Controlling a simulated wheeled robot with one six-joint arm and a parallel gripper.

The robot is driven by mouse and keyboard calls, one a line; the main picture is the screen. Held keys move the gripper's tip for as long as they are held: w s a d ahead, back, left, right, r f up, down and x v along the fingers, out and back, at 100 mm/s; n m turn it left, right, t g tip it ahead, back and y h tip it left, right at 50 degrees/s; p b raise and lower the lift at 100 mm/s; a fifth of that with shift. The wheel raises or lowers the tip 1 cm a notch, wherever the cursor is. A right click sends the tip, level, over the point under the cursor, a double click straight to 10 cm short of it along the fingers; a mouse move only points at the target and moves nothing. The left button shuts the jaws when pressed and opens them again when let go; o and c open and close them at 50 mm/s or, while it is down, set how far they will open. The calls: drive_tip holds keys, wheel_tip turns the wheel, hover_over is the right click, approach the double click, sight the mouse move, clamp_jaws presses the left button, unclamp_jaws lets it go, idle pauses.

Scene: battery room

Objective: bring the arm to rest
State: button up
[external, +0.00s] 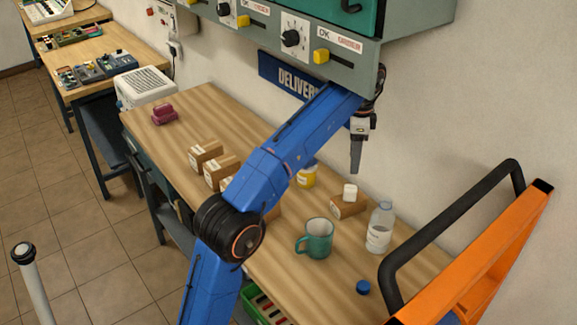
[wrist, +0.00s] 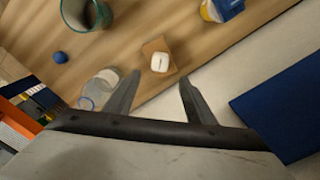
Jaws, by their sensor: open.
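My blue arm (external: 290,130) reaches up from the bottom of the external view, over the wooden bench. My gripper (external: 356,155) hangs at its end, fingers pointing down, in the air above the bench near the wall. In the wrist view my gripper (wrist: 157,90) has its two dark fingers spread, with nothing between them. Beyond the fingertips, a white object (wrist: 160,62) sits on a small cardboard box (wrist: 157,50) on the bench, apart from the fingers.
On the bench (external: 400,260) stand a teal mug (external: 316,240), a clear bottle (external: 380,228), a blue cap (external: 363,287), a yellow jar (external: 307,177) and several cardboard boxes (external: 206,153). A grey-green panel (external: 400,60) overhangs the gripper. An orange frame (external: 480,260) stands at right.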

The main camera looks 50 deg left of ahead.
drive_tip(key=s+f+n+y, duration=0.1)
drive_tip(key=s+f, duration=0.3)
drive_tip(key=s, duration=0.8)
drive_tip(key=s+f+n+t, duration=0.1)
drive_tip(key=s+f, duration=0.3)
drive_tip(key=s, duration=0.8)
drive_tip(key=s+d+f+n+y, duration=0.1)
drive_tip(key=s+f+n, duration=0.2)
drive_tip(key=s, duration=0.9)
wheel_tip(320, 180, down, 2)
drive_tip(key=shift+t+y, duration=0.3)
drive_tip(key=shift+t, duration=0.1)
drive_tip(key=s+d+f+n+t+h, duration=0.1)
drive_tip(key=s+d+f, duration=0.3)
drive_tip(key=f, duration=0.5)
drive_tip(key=s+d+f+n+t+h, duration=0.1)
drive_tip(key=s+d+f+n+t, duration=0.1)
drive_tip(key=f, duration=0.7)
drive_tip(key=s+d+n, duration=0.1)
drive_tip(key=s+d, duration=0.1)
drive_tip(key=s, duration=0.1)
drive_tip(key=shift+s+h, duration=0.15)
drive_tip(key=shift+h, duration=0.15)
